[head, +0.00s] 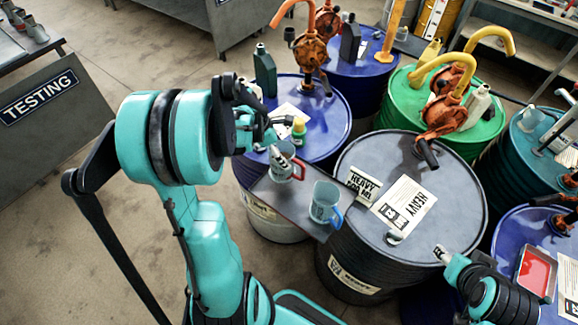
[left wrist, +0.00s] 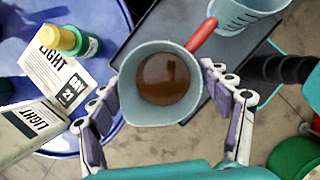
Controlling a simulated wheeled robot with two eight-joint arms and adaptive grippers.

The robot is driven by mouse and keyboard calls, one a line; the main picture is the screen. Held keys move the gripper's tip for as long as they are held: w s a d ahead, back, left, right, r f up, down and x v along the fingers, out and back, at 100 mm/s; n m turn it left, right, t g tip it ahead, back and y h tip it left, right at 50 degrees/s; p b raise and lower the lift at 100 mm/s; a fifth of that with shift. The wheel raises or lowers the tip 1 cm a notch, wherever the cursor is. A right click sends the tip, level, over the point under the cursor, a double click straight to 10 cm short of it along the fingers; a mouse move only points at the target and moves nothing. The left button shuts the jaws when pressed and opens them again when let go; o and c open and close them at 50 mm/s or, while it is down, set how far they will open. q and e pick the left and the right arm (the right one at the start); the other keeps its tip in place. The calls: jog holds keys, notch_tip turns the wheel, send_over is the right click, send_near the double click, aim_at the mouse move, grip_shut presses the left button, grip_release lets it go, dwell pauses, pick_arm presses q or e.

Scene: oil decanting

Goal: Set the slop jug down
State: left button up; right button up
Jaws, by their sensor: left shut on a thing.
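A pale grey jug with a red handle (head: 287,169) is held by my left gripper (head: 276,152), over the left end of a dark tray (head: 280,198). In the left wrist view the jug (left wrist: 131,76) is upright with brown liquid in it, between the two fingers of my left gripper (left wrist: 165,90). I cannot tell whether its base touches the tray. A second jug, pale blue with a blue handle (head: 324,203), stands on the tray to the right. My right gripper (head: 441,254) is low at the right by the black drum; its fingers are too small to read.
The tray bridges a blue drum (head: 335,118) and a black-sided drum (head: 370,160) with signs on top. A yellow-capped green bottle (head: 298,128) and a label card are close to my left gripper. A green drum with pumps (head: 487,130) stands behind.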

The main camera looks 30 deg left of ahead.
pick_arm(q)
jog(key=shift+w+f, duration=0.15)
jog(key=shift+f, duration=0.75)
notch_tip(320, 180, down, 3)
jog(key=shift+f+b, duration=0.1)
jog(key=shift+b, duration=0.35)
jog(key=shift+f, duration=0.1)
jog(key=o, duration=1.9)
jog(key=shift+f, duration=0.1)
jog(key=shift+c, duration=0.2)
